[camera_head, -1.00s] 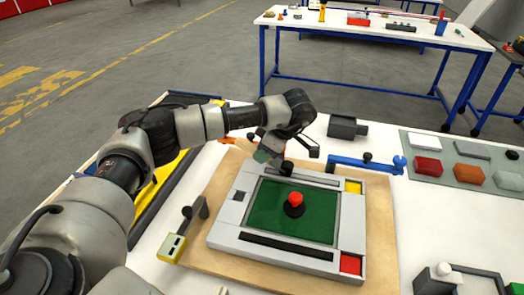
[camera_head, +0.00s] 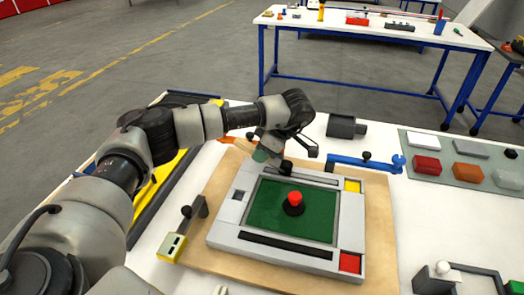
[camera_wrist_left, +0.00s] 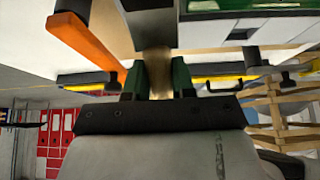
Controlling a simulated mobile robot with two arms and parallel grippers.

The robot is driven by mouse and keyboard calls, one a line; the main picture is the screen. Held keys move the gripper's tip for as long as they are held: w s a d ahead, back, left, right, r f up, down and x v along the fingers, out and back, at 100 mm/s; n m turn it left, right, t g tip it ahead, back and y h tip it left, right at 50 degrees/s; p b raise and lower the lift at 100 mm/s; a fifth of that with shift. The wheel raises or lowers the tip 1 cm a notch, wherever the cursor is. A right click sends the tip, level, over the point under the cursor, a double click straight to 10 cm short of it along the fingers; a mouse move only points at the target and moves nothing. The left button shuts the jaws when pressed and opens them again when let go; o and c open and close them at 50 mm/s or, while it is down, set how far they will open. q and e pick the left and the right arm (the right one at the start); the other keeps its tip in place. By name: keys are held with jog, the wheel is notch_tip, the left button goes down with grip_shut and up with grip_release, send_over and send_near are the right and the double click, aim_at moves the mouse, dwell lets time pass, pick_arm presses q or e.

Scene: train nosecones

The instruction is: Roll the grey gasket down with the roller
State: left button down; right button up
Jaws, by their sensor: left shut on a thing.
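A light grey frame (camera_head: 225,215) surrounds a green panel (camera_head: 265,215) with a red-topped black knob (camera_head: 294,200) standing on it. I cannot tell for sure which grey part is the gasket. My left gripper (camera_head: 268,156) is over the frame's far left corner, green fingers tilted. In the left wrist view its green fingers (camera_wrist_left: 158,80) are shut on a brownish shaft (camera_wrist_left: 158,62) with a dark block (camera_wrist_left: 150,20) beyond it. This seems to be the roller; its dark end (camera_head: 286,167) shows by the panel's far edge. I cannot tell whether it touches the frame.
A wooden board (camera_head: 380,255) lies under the frame on the white table. A blue-handled tool (camera_head: 365,162) and dark box (camera_head: 346,126) lie behind. A grey mat (camera_head: 440,176) with several coloured blocks is at right. A yellow-ended tool (camera_head: 174,242) lies at left.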

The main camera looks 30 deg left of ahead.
dwell(0.8)
pick_arm(q)
jog(key=shift+w+d+r, duration=0.1)
jog(key=shift+d, duration=0.15)
jog(key=shift+w+d, duration=0.15)
jog(key=shift+d, duration=0.35)
jog(key=shift+d, duration=0.3)
jog(key=shift+f, duration=0.25)
dwell(0.7)
jog(key=shift+r+p, duration=0.2)
jog(key=shift+p, duration=0.1)
dwell(0.3)
jog(key=shift+w+d, duration=0.1)
jog(key=shift+d, duration=0.15)
jog(key=shift+w+d, duration=0.2)
jog(key=shift+d, duration=0.5)
